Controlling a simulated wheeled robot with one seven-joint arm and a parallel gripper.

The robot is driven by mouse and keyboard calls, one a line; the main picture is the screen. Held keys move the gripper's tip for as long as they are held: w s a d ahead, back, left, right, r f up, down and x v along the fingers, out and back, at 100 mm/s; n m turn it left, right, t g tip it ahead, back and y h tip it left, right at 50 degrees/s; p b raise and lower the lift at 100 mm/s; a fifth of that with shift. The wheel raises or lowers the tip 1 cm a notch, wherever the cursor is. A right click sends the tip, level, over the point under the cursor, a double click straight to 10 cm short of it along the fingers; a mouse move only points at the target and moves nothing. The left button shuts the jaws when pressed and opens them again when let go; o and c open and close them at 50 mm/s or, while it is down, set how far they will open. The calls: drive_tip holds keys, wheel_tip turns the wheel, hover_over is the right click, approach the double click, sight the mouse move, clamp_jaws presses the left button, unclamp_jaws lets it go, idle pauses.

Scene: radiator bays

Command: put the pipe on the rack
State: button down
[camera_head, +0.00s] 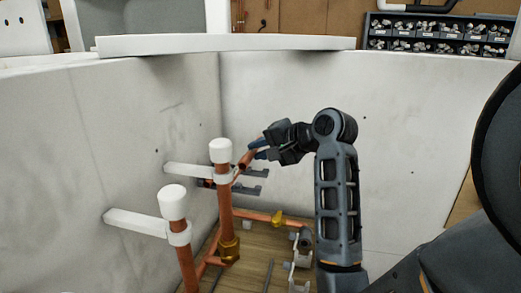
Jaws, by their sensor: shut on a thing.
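A copper pipe (246,160) shows as a short orange length at the tips of my gripper (258,150). My gripper is shut on it, and the pipe slants down to the left toward a white-capped upright pipe. Part of the held pipe is hidden by the fingers and that upright, so its full length cannot be told. The rack appears to be the grey arms (252,189) jutting from the left wall, just below the held pipe. Whether the pipe touches these arms cannot be told.
Two upright copper pipes with white caps (220,150) (173,198) stand in white wall brackets (135,221) left of my gripper. Pale walls enclose the bay; parts bins (436,32) stand behind.

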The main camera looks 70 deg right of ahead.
drive_tip(key=shift+f+b, duration=1.5)
drive_tip(key=shift+b, duration=0.2)
drive_tip(key=shift+p, duration=0.55)
drive_tip(key=shift+f, duration=0.15)
drive_tip(key=shift+f, duration=0.35)
drive_tip(key=shift+f+b, duration=0.65)
drive_tip(key=shift+f, duration=0.65)
idle(0.4)
drive_tip(key=c, duration=0.9)
unclamp_jaws()
drive_tip(key=shift+s, duration=0.1)
